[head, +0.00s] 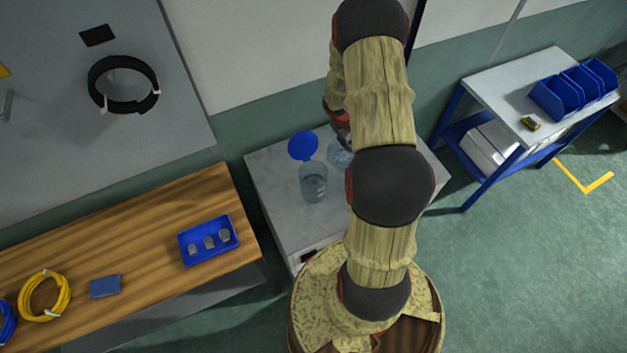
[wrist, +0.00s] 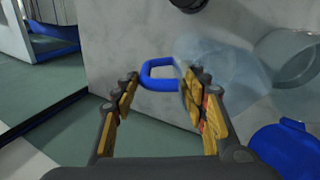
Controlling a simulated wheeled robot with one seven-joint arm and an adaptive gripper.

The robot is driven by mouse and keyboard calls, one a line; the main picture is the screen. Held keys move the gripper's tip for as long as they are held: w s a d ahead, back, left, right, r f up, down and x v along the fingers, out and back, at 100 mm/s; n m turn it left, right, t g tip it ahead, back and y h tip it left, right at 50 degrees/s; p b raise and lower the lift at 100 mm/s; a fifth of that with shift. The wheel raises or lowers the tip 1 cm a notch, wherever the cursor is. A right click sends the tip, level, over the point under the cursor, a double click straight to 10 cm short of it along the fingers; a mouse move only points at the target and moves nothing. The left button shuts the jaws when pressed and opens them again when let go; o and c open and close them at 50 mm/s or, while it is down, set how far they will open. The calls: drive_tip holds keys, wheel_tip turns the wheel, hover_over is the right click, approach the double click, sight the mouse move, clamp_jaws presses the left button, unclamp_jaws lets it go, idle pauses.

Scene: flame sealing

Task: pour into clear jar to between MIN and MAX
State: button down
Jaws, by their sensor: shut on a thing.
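A clear jar (head: 313,183) stands on the grey cabinet top (head: 275,174); it shows at the right of the wrist view (wrist: 293,62). A clear pitcher (head: 339,155) is just behind and right of it, partly hidden by my arm. In the wrist view the pitcher's faint body (wrist: 222,68) lies between my gripper and the jar. My gripper (wrist: 163,82) is shut on the pitcher's blue handle (wrist: 158,65). The head view hides the fingers behind my arm. I cannot read the MIN and MAX marks or tell the liquid level.
A blue disc (head: 303,146) is behind the jar; a blue thing (wrist: 286,150) shows at lower right in the wrist view. A wooden bench (head: 150,235) with a blue tray (head: 186,251) stands left. A trolley (head: 505,90) with blue bins stands right, with open floor before it.

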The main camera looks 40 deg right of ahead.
drive_tip(key=shift+w+a+h+b, duration=0.1)
drive_tip(key=shift+a+h+b, duration=0.25)
drive_tip(key=shift+b, duration=0.45)
drive_tip(key=a+r+h+b, duration=0.4)
drive_tip(key=a+r+b, duration=0.1)
drive_tip(key=r+b, duration=0.1)
drive_tip(key=shift+w+h, duration=0.15)
drive_tip(key=shift+h, duration=0.2)
drive_tip(key=shift+a+h+b, duration=0.5)
drive_tip(key=shift+h+b, duration=0.05)
drive_tip(key=shift+h, duration=0.05)
drive_tip(key=shift+a+r+h+b, duration=0.65)
drive_tip(key=shift+a+h+b, duration=0.15)
drive_tip(key=shift+b, duration=1.3)
drive_tip(key=shift+a+r+g+h+b, duration=0.35)
drive_tip(key=shift+a+h+b, duration=0.4)
drive_tip(key=shift+b, duration=1.05)
idle(1.8)
